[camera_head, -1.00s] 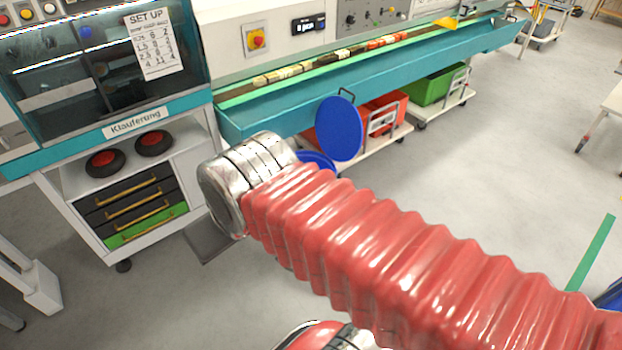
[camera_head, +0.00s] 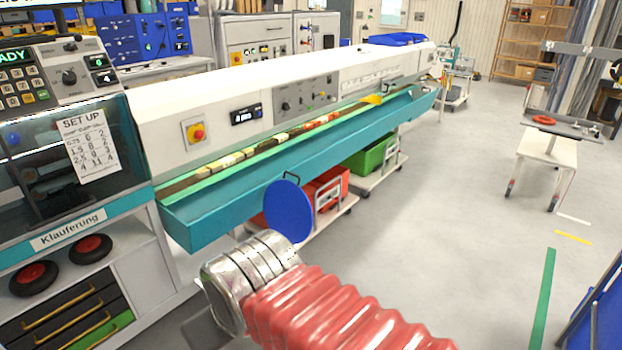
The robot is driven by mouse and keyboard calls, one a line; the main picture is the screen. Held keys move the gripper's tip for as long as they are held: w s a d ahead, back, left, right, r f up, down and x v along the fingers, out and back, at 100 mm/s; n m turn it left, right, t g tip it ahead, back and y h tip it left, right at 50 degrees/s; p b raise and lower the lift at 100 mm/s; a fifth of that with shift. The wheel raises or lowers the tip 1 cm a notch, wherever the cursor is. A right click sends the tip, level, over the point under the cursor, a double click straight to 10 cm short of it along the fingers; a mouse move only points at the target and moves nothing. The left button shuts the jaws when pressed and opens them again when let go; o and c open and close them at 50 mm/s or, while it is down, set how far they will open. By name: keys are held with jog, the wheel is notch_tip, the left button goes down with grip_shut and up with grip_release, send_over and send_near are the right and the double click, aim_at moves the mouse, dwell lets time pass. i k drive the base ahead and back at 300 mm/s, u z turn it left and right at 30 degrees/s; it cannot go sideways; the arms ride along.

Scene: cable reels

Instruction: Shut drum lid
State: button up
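The blue round drum lid (camera_head: 288,211) stands raised, nearly upright, with a dark wire handle at its top edge. It is in the middle of the head view, just behind the silver end section of my arm. The drum below the lid is hidden behind my arm in this view. My red ribbed arm reaches in from the bottom.
A long machine with a teal trough (camera_head: 300,155) runs behind the lid. A red bin (camera_head: 326,188) and a green bin (camera_head: 372,155) sit on low trolleys under it. A cabinet with drawers (camera_head: 70,308) stands at left. Open floor lies to the right, with a small table (camera_head: 547,150) beyond.

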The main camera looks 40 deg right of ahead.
aim_at(288, 209)
jog(key=z, duration=2.75)
jog(key=i, duration=1.4)
